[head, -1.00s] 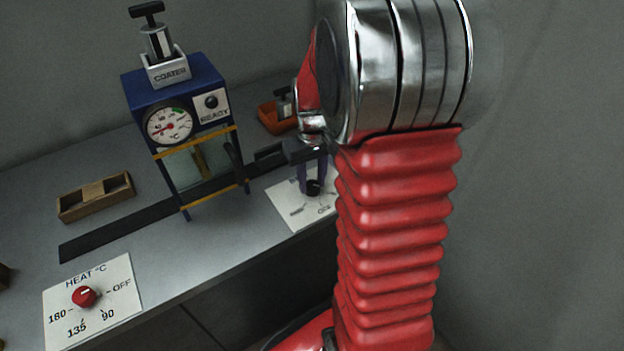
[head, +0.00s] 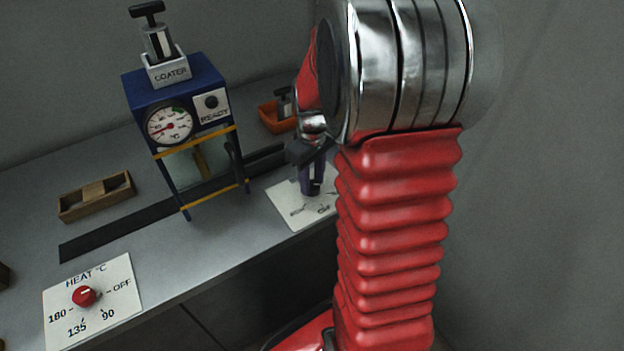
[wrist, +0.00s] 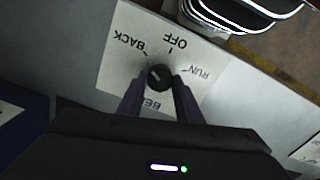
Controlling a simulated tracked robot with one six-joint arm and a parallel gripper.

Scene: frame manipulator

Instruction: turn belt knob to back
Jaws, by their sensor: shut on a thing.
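The belt knob (wrist: 158,77) is small, round and black, on a white panel (wrist: 120,62) on the bench. In the wrist view, the panel shows upside down: BACK at the left, OFF at the top, RUN at the right. A pale mark shows on the knob, but I cannot tell surely which label it points to. My gripper (wrist: 159,84) is shut on the knob, with one purple finger on either side of it. In the head view, my gripper (head: 312,190) stands over the panel (head: 285,205), and its fingers hide the knob.
A red heat knob (head: 84,296) sits on its own panel at the front left. The blue coater machine (head: 178,95) stands over a dark belt (head: 120,230). A wooden tray (head: 70,212) lies at the left, and an orange tray (head: 270,122) stands behind my gripper.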

